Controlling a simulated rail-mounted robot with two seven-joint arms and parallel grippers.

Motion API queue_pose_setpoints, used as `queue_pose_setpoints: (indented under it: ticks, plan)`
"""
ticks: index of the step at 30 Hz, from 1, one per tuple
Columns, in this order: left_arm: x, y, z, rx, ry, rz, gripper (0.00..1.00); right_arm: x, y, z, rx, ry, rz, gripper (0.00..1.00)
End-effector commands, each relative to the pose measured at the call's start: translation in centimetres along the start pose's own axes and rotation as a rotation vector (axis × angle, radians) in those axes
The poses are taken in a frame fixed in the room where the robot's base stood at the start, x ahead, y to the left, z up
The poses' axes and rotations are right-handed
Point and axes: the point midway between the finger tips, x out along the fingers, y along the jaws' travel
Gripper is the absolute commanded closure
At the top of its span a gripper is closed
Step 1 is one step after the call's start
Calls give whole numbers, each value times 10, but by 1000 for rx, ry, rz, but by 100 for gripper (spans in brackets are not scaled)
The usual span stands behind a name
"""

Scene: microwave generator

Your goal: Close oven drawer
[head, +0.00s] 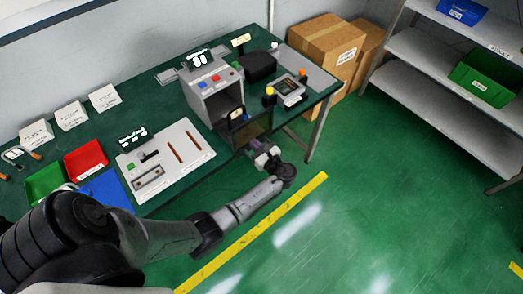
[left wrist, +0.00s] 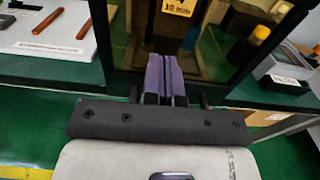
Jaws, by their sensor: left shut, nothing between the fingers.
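The oven (head: 213,82), a grey box with coloured buttons, stands on the green table in the head view. Its drawer (head: 258,129) stands out from the front, with a dark, see-through front panel. In the left wrist view the panel's dark frame and glass (left wrist: 215,45) fill the upper middle. My left gripper (head: 264,153) is just in front of this panel, low beside the table edge. Its purple-faced fingers (left wrist: 170,76) are shut with nothing between them and point at the panel. Whether they touch it I cannot tell. My right gripper is not in view.
A white panel (head: 165,158) with slots lies left of the oven. A red tray (head: 86,160) and a green tray (head: 44,182) are farther left. A small device (head: 288,88) with a yellow knob stands right of the oven. The floor in front is clear.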

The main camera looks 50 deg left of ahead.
Motion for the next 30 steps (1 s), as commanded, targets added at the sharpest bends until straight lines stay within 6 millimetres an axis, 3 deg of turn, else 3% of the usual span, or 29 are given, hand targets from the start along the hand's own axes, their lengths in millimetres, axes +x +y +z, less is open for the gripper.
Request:
queue_pose_setpoints:
  ticks: [6,22,30]
  plan:
    - [11,0,0,0,1,0,100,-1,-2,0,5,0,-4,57]
    - [16,0,0,0,0,0,100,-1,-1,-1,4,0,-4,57]
    - [49,0,1,2,-1,2,100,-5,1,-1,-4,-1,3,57]
